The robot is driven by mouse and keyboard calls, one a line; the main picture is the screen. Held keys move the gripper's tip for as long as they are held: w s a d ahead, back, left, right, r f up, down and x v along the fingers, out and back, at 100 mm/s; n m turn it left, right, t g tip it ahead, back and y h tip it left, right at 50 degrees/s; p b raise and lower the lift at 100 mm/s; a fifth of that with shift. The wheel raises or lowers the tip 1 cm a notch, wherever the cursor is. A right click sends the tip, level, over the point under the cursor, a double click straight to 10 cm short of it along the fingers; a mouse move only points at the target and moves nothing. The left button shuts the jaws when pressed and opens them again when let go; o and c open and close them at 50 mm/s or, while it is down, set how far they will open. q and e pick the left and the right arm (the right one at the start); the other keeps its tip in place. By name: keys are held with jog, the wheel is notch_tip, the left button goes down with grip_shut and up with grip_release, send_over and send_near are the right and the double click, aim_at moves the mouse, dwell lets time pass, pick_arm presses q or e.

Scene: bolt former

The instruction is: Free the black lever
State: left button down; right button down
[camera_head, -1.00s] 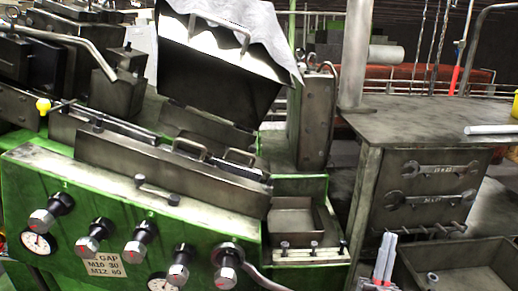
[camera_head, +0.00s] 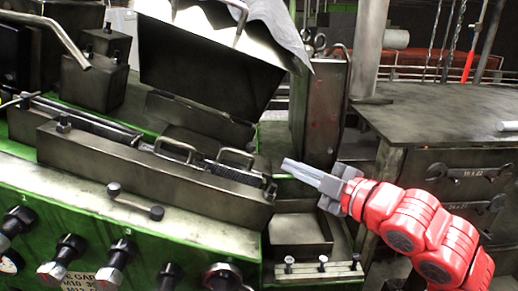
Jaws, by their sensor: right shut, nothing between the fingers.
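A small dark part (camera_head: 271,190) also shows at the right end of the trough. My right gripper (camera_head: 287,165) reaches in from the right, its grey fingers shut and empty. Its tips point left, above and just right of that trough end, apart from the dark lever. My left gripper is not in view.
Two bar handles (camera_head: 236,156) stand on the trough's covers. A raised guard with a pale sheet (camera_head: 215,55) hangs above. A steel cabinet (camera_head: 425,135) with wrenches stands at the right.

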jog(key=p+x, duration=0.2)
jog(key=x, duration=0.2)
jog(key=p+x, duration=0.2)
jog(key=x, duration=0.2)
jog(key=w+d+p+x, duration=0.1)
jog(key=x, duration=0.3)
jog(key=shift+f+p, duration=0.4)
jog(key=shift+w+d+f, duration=0.1)
jog(key=shift+w+f, duration=0.2)
jog(key=shift+w, duration=0.3)
